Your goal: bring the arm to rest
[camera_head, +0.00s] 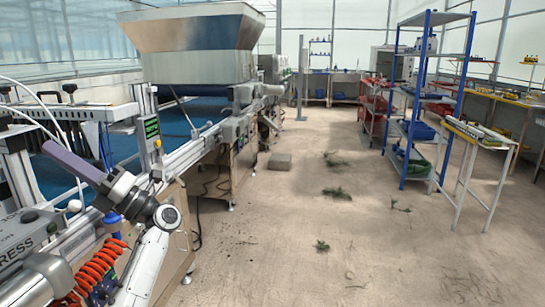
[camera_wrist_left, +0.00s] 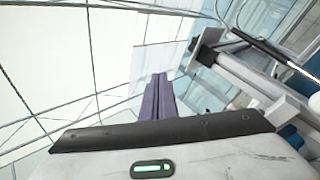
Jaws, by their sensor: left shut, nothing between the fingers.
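My left gripper (camera_head: 50,150) is at the left of the head view, its purple fingers pointing up and to the left. The fingers are shut together with nothing between them. They also show in the left wrist view (camera_wrist_left: 157,80), pointing up toward the glass roof. My left arm rises from the lower edge of the head view, in front of the seeding machine (camera_head: 208,130). The gripper appears clear of the machine in both views, though the exact gap cannot be told. My right gripper is not in view.
The machine's large metal hopper (camera_head: 195,50) stands behind my arm. Orange coiled hoses (camera_head: 98,265) lie close below it. A blue shelf rack (camera_head: 425,100) and a small side table (camera_head: 480,133) stand at the right. The concrete floor (camera_head: 300,235) between is mostly clear, with scattered plant debris.

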